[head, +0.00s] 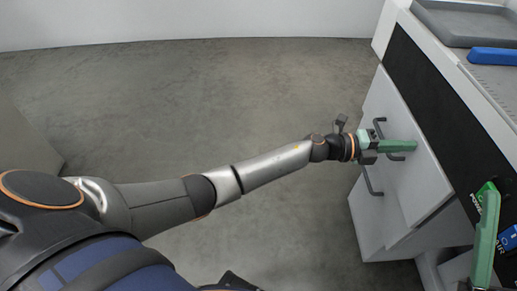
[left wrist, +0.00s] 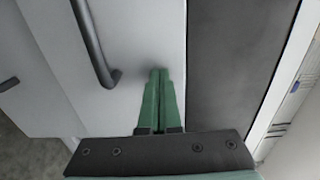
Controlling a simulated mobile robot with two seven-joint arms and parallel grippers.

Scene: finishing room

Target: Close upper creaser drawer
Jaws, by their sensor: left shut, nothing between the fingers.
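The creaser (head: 470,140) is a white and black cabinet at the right of the head view. Its upper drawer (head: 418,185) has a white front with a dark bar handle (head: 379,125). In the left wrist view the upper drawer front (left wrist: 150,30) and its handle (left wrist: 95,45) lie close ahead. My left gripper (head: 414,146) is shut and empty, its green fingertips (left wrist: 158,72) at the drawer front beside the handle, not around it. Whether they touch is unclear. A green finger of my right gripper (head: 487,240) shows at the lower right; its opening is unclear.
A lower drawer with its own handle (head: 372,182) is below. A grey tray (head: 465,22) and a blue object (head: 492,56) lie on top of the creaser. Blue and green controls (head: 508,238) are on its side. The grey floor (head: 200,110) to the left is clear.

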